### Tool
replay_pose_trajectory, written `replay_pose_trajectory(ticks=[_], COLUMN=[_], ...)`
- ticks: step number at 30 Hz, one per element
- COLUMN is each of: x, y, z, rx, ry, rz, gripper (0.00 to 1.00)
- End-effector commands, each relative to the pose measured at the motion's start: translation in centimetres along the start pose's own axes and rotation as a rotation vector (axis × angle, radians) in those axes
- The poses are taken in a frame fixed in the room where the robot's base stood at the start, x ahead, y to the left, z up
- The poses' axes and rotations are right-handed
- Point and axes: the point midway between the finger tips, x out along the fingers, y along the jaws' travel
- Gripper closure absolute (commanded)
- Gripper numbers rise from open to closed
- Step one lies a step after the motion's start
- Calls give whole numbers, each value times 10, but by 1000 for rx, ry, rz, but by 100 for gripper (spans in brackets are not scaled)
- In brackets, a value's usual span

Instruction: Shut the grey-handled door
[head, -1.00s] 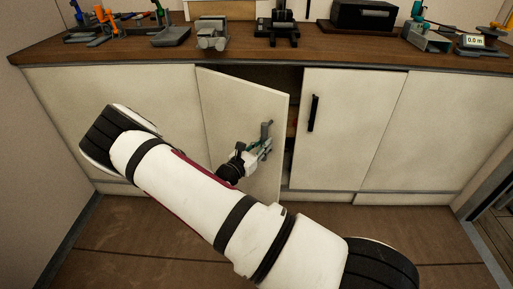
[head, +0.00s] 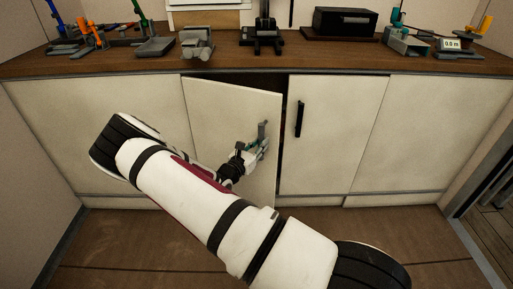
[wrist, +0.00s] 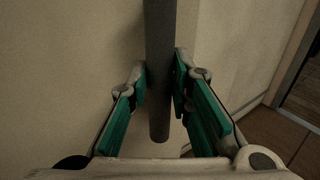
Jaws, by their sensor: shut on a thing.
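The grey-handled door (head: 222,115) is a cream cupboard door under the counter, hinged on its left and slightly ajar. A dark gap shows along its top and right edge. Its grey upright bar handle (head: 263,133) also shows in the wrist view (wrist: 159,60), running down between the green finger pads. My gripper (head: 257,150) is shut on the handle, one finger on each side of it, as the wrist view (wrist: 160,95) shows. My arm hides the lower left of the door.
A cream door with a black handle (head: 299,119) stands shut just right of the gap. The wooden counter (head: 225,64) above carries several tools, a black box (head: 343,22) and a small display (head: 452,44). Side walls close in the left and right. Brown floor (head: 110,240) lies in front.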

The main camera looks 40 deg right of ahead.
Motion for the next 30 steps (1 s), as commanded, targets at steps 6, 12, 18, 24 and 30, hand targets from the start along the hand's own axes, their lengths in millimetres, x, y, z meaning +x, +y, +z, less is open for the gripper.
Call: replay_pose_trajectory(ticks=[6,12,18,24,30], x=[23,43,62,71,72], y=[-1,1,3,3,2], z=[-1,-1,-1,-1,0], rx=[-1,0,0,-2,-2], ry=[0,1,0,1,1], rz=[-6,-5,-4,-4,-5], gripper=[100,100,100,100,100])
